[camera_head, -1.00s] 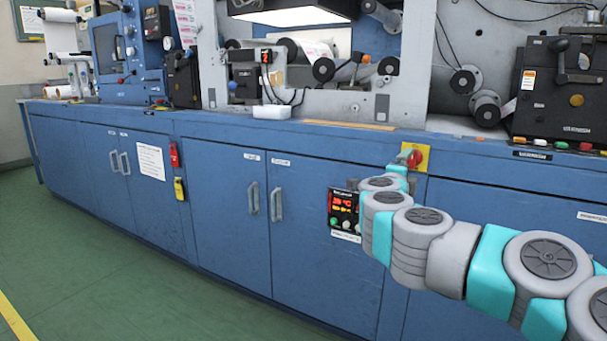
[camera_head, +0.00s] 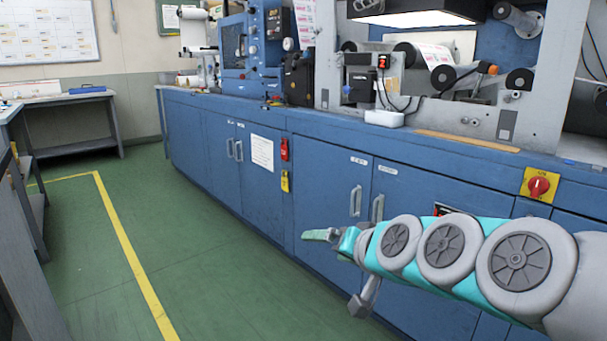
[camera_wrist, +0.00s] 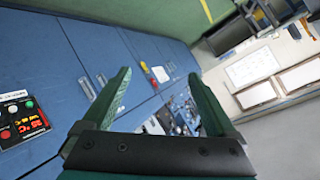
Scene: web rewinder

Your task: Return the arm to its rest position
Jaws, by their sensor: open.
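My arm (camera_head: 440,245) stretches in from the right of the head view, in front of the blue cabinets, and points left. My gripper (camera_head: 322,236) is at its left end and looks small there, partly hidden by the arm. In the wrist view my gripper (camera_wrist: 158,74) has its two green fingers spread wide apart with nothing between them. The blue cabinet doors show behind the fingers, apart from them.
The rewinder's long blue cabinet (camera_head: 325,195) runs along the right. A red rotary switch (camera_head: 538,185) is on its front; the control panel (camera_wrist: 20,118) shows in the wrist view. Green floor with a yellow line (camera_head: 130,250) is open at left. A desk (camera_head: 70,98) stands far left.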

